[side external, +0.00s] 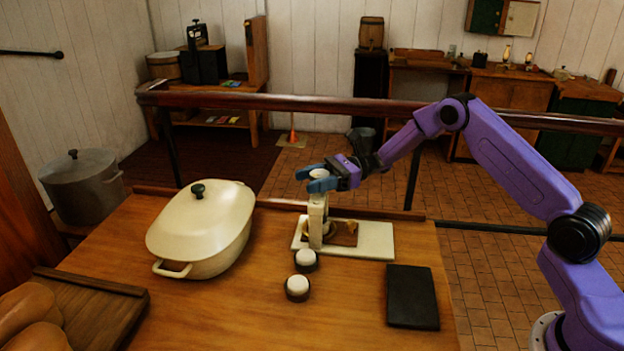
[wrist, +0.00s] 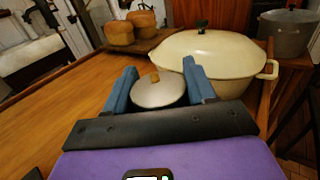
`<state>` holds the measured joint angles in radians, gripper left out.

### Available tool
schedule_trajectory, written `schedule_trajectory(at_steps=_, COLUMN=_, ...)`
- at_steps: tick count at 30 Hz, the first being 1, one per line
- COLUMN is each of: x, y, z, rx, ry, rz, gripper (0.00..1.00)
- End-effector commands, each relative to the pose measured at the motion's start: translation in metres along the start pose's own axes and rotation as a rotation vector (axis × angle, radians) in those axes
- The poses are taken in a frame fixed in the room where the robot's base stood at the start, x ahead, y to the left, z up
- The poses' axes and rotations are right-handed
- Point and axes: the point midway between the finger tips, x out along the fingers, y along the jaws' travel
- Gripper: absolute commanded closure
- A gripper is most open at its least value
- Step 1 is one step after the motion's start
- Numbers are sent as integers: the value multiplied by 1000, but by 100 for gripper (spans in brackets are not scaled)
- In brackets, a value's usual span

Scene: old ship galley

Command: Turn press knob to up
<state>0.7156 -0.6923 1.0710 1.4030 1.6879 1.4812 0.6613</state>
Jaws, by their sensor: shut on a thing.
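The press (side external: 316,225) stands upright on a white board (side external: 376,240) on the wooden table. Its pale round knob (side external: 318,173) is at the top. In the wrist view the knob (wrist: 158,95) is a grey disc with a small tan mark near its upper edge. My gripper (side external: 318,180) has blue fingers, one on each side of the knob, and is shut on it. The wrist view also shows the fingers (wrist: 160,86) at the knob's left and right. The lower part of the press is hidden in the wrist view.
A cream lidded pot (side external: 205,240) stands left of the press. Two small dark cups with white tops (side external: 305,258) (side external: 297,286) stand in front of the board. A black flat slab (side external: 412,297) lies at right. A dark wooden board (side external: 92,310) with loaves is at front left.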

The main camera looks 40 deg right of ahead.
Motion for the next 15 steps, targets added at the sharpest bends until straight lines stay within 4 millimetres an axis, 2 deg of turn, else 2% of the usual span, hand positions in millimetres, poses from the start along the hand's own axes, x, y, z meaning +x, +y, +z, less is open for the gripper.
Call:
schedule_trajectory(at_steps=13, x=-1, y=1, z=0, rx=1, ry=2, rz=36, gripper=76)
schedule_trajectory(at_steps=14, x=-1, y=1, z=0, rx=1, ry=2, rz=36, gripper=39)
schedule_trajectory(at_steps=15, x=-1, y=1, z=0, rx=1, ry=2, rz=36, gripper=26)
